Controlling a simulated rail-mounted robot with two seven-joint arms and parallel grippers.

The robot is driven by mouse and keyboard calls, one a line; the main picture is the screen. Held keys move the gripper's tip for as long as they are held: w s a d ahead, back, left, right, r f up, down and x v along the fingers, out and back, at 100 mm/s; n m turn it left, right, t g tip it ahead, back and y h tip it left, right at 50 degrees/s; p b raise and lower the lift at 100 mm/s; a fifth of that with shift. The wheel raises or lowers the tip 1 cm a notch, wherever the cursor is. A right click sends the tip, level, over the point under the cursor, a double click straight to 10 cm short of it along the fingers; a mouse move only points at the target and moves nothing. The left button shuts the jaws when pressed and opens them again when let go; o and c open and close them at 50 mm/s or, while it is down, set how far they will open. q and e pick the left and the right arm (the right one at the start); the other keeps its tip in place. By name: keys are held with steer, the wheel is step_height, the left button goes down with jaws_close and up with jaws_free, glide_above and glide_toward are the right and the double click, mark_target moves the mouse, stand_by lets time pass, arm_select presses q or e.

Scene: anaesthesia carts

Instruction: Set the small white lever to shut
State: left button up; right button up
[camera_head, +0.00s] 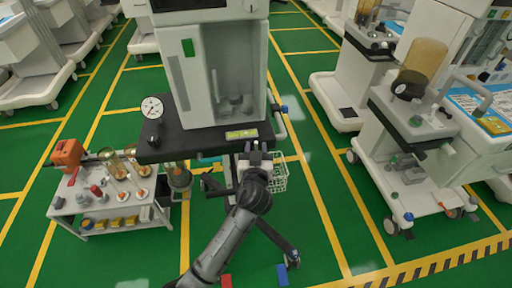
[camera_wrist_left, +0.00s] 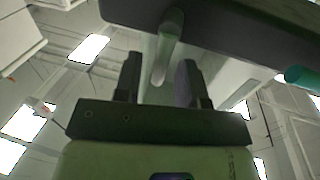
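The small white lever (camera_wrist_left: 167,45) shows in the left wrist view as a pale rod under the dark shelf edge. Its rounded end lies between the two dark fingers of my left gripper (camera_wrist_left: 160,68), with a visible gap to the left finger. The fingers are apart; I cannot tell whether either one touches the lever. In the head view my left gripper (camera_head: 255,156) is at the front edge of the dark shelf (camera_head: 200,141) of the middle cart, below a yellow-green label. My right gripper is not in view.
A round gauge (camera_head: 152,108) stands at the shelf's left end. A wire basket (camera_head: 279,174) hangs right of my gripper. A low trolley (camera_head: 110,210) with flasks and an orange device is at left. Another cart (camera_head: 425,130) stands right, with clear green floor between.

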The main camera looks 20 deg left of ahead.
arm_select(q)
steer(key=shift+w+a, duration=0.25)
steer(key=shift+w, duration=0.4)
steer(key=shift+c, duration=0.3)
jaws_close()
